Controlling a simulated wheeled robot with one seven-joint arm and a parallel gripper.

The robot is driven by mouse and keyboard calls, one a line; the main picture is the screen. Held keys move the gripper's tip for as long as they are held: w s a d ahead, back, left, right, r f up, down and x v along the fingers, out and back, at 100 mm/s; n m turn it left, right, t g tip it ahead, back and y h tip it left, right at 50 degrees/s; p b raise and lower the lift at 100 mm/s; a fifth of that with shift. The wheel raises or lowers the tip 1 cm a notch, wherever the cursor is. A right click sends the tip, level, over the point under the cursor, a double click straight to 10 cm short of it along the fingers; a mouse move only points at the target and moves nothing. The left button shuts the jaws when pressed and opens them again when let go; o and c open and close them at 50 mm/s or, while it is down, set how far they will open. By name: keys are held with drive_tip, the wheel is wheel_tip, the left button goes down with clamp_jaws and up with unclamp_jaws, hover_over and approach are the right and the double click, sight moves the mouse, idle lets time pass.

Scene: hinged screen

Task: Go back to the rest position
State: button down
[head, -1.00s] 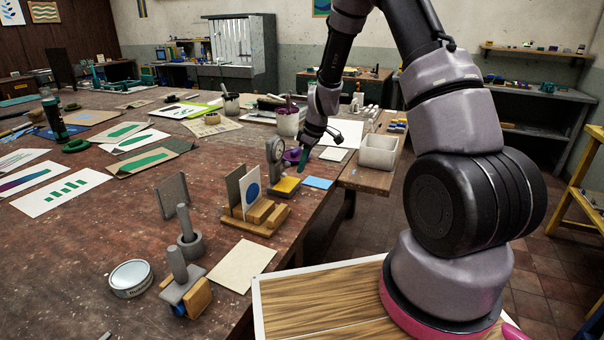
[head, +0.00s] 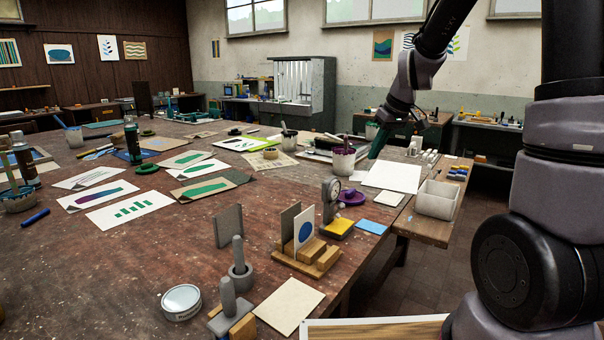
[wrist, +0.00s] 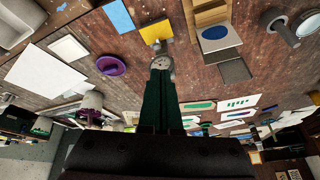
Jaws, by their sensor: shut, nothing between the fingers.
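My gripper (head: 377,150) hangs in the air above the far right part of the table, at the end of my raised arm. It appears over the white sheet (head: 393,177) and touches nothing that I can see. In the wrist view its dark green fingers (wrist: 161,98) are together, with nothing between them.
The wooden table (head: 130,245) carries a card holder (head: 308,257), a purple dish (head: 351,197), a pot (head: 342,160), a round tin (head: 181,302) and several printed cards. A white bin (head: 437,199) stands at the right edge. The air around my gripper looks clear.

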drive_tip(key=s+d+r+m+t, duration=0.1)
drive_tip(key=s+r+m, duration=0.4)
drive_tip(key=s, duration=0.6)
drive_tip(key=s+d+r+m+t, duration=0.2)
drive_tip(key=s+d+r+m, duration=0.1)
drive_tip(key=s+r, duration=0.6)
drive_tip(key=s+m, duration=0.1)
drive_tip(key=s, duration=0.2)
drive_tip(key=shift+m+h, duration=0.4)
